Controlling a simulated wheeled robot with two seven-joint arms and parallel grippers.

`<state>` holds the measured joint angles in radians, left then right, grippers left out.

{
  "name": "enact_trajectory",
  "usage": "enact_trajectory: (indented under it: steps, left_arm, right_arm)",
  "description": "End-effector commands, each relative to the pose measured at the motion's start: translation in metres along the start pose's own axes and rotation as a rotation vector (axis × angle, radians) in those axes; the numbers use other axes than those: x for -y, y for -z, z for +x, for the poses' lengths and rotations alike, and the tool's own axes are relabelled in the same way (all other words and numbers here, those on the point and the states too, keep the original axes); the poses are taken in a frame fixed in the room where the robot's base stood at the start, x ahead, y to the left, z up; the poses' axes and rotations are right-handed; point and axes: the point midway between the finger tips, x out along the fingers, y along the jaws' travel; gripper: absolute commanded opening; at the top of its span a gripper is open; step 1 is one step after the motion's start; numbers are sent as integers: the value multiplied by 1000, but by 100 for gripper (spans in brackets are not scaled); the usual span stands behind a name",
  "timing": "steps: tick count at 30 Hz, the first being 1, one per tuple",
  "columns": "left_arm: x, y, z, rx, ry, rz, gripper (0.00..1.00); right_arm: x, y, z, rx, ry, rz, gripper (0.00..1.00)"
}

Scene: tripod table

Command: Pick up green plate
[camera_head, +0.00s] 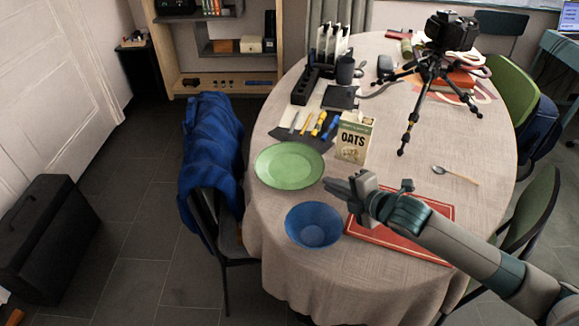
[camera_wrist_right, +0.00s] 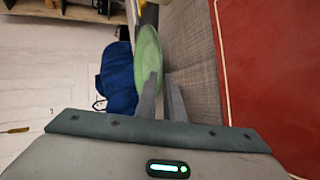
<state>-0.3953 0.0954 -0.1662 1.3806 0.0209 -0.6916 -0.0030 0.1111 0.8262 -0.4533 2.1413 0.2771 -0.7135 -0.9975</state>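The green plate (camera_head: 289,165) lies flat on the cloth-covered round table (camera_head: 290,273), near its left edge. My right gripper (camera_head: 328,184) comes in from the right, with its fingertips close to the plate's lower right rim. In the right wrist view the green plate (camera_wrist_right: 148,54) shows beyond the fingertips of my right gripper (camera_wrist_right: 161,80). A gap shows between the two fingers, and nothing is visible between them. Whether a finger touches the rim cannot be told. My left gripper is not in view.
A blue bowl (camera_head: 314,226) stands just below the gripper, beside a red board or book (camera_head: 437,247). An oats box (camera_head: 354,139) stands behind the plate's right side. A chair with a blue jacket (camera_head: 212,145) is at the left edge. A tripod with camera (camera_head: 430,68) and spoon (camera_head: 455,175) are farther right.

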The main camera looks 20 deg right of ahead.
Motion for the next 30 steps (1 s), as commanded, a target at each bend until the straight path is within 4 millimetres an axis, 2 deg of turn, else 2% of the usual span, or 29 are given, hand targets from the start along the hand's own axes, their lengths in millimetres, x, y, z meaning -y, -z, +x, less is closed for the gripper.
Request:
enact_trajectory:
  steps: [11, 24, 30]
  left_arm:
    - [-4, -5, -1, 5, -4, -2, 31]
    - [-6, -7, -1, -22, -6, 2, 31]
    - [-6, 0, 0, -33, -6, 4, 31]
  right_arm:
    - [0, 0, 2, 0, 0, 0, 8]
    - [1, 4, 47, 1, 0, 2, 8]
    - [2, 5, 52, 0, 0, -1, 8]
